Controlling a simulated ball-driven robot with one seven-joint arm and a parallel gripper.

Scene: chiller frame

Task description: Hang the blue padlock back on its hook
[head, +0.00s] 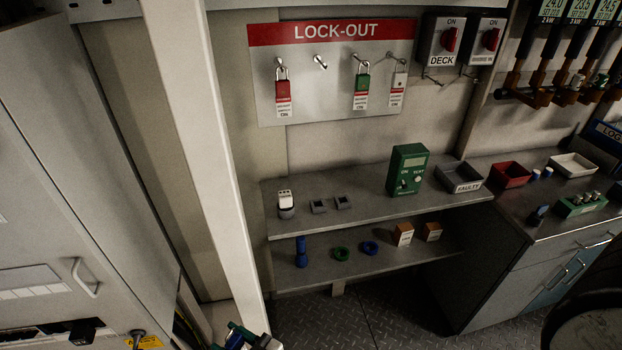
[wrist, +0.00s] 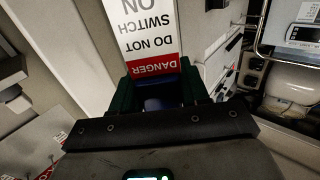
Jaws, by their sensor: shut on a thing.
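The blue padlock (wrist: 160,104) is between the green fingers of my gripper (wrist: 160,92) in the wrist view, mostly in shadow. Its white and red DANGER tag (wrist: 150,35) sticks out past the fingers, upside down in the picture. In the head view my gripper (head: 240,335) shows only at the bottom edge, with a bit of blue in it, low and far from the board. The LOCK-OUT board (head: 330,100) hangs on the back wall. Its second hook from the left (head: 320,62) is bare. The padlock's shackle cannot be made out.
On the board hang a red padlock (head: 282,88), a green padlock (head: 361,82) and a white padlock (head: 399,80). A pale post (head: 200,140) stands left of the board. Below it, a shelf (head: 365,212) holds a green tester (head: 407,170) and small parts.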

